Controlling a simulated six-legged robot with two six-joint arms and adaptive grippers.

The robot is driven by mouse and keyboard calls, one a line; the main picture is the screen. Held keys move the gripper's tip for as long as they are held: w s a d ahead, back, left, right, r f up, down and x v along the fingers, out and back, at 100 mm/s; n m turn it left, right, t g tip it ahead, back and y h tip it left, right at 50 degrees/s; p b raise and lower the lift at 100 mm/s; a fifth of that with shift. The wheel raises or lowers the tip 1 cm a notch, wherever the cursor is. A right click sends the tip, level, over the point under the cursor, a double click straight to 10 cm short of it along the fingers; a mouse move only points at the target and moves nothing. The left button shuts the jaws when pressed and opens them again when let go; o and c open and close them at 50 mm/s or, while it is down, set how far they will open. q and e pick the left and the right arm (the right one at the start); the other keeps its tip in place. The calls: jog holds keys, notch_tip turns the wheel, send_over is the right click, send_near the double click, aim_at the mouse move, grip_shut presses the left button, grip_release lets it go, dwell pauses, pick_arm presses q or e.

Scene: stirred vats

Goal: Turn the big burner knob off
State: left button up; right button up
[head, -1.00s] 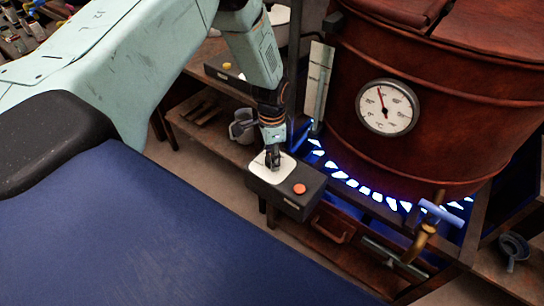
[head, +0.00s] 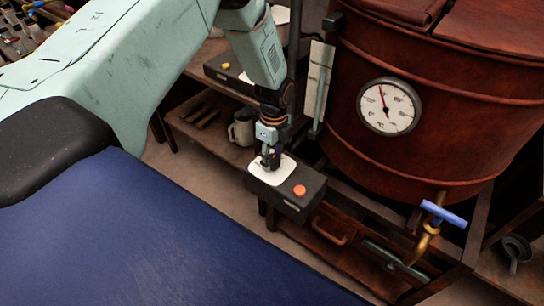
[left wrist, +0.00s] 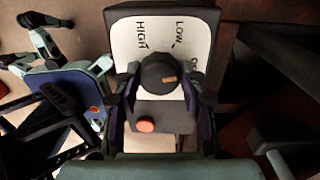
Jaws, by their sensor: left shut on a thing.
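The burner's control box (head: 285,197) is black with a white dial plate and an orange button (head: 299,190). The black burner knob (left wrist: 158,73) sits on the dial plate (left wrist: 130,42), with an orange mark on its right side, on the side of the partly hidden "O…" label, away from HIGH and LOW. My left gripper (head: 268,161) is down over the plate, its fingers on both sides of the knob, shut on it. The knob is mostly hidden in the head view. No flames show under the big red-brown vat (head: 440,150). My right gripper is not in view.
The vat carries a round thermometer (head: 388,107) and a tap with a blue handle (head: 443,213). Another control box with a yellow button (head: 226,66) stands behind on a bench. A grey mug (head: 241,129) is on the shelf behind my left gripper.

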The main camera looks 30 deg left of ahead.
aim_at(274, 158)
pick_arm(q)
jog(key=shift+d+m, duration=0.1)
jog(key=shift+m, duration=1)
jog(key=o, duration=1.2)
jog(key=shift+c, duration=0.2)
notch_tip(274, 158, up, 12)
jog(key=shift+w, duration=0.15)
